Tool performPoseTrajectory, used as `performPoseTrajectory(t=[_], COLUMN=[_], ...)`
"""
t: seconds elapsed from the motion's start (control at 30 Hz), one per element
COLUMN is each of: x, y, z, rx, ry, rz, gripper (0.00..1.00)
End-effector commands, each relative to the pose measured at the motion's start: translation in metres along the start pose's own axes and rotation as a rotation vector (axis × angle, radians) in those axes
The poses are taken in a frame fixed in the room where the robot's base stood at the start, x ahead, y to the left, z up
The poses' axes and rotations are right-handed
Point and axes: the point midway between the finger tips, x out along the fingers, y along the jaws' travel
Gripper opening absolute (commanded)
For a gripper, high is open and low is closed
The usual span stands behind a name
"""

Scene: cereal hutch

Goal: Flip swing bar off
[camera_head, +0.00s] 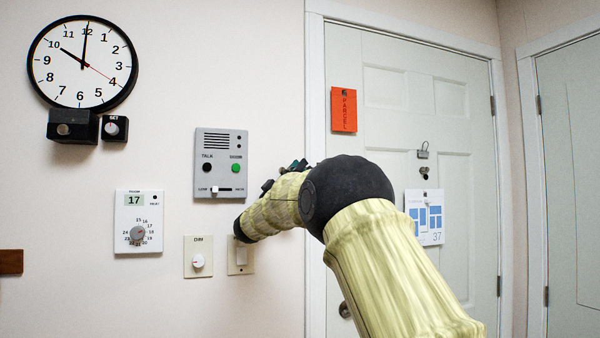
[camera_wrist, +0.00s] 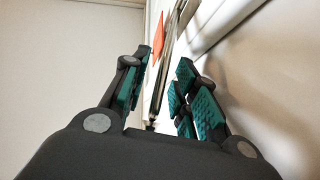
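A small metal fitting, which looks like the swing bar (camera_head: 423,152), is on the pale panelled door (camera_head: 395,100), above a round dark lock part (camera_head: 424,171). My gripper (camera_head: 285,176) is left of the door frame, near the intercom panel, mostly hidden behind my arm. In the wrist view my gripper (camera_wrist: 160,80) has its green-padded fingers apart. A long dark metallic strip (camera_wrist: 160,85) shows between them. I cannot tell whether it is the bar or whether anything touches it.
An orange parcel card (camera_head: 344,109) and a calendar sheet (camera_head: 425,217) are on the door. The intercom (camera_head: 221,150), thermostat (camera_head: 139,221), dimmer (camera_head: 198,256) and light switch (camera_head: 240,256) are on the wall at left. A clock (camera_head: 82,62) hangs above. My arm crosses the door's lower left.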

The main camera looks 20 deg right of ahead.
Motion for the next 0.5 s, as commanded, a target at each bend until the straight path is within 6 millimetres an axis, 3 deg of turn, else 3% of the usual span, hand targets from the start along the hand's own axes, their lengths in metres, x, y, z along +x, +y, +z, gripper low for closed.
performPoseTrajectory(t=[0.27, 0.5], x=[-0.004, -0.034], y=[-0.001, -0.001], z=[-0.001, -0.002], rx=[0.001, 0.001], ry=[0.001, 0.001], rz=[-0.001, -0.004], gripper=[0.29, 0.29])
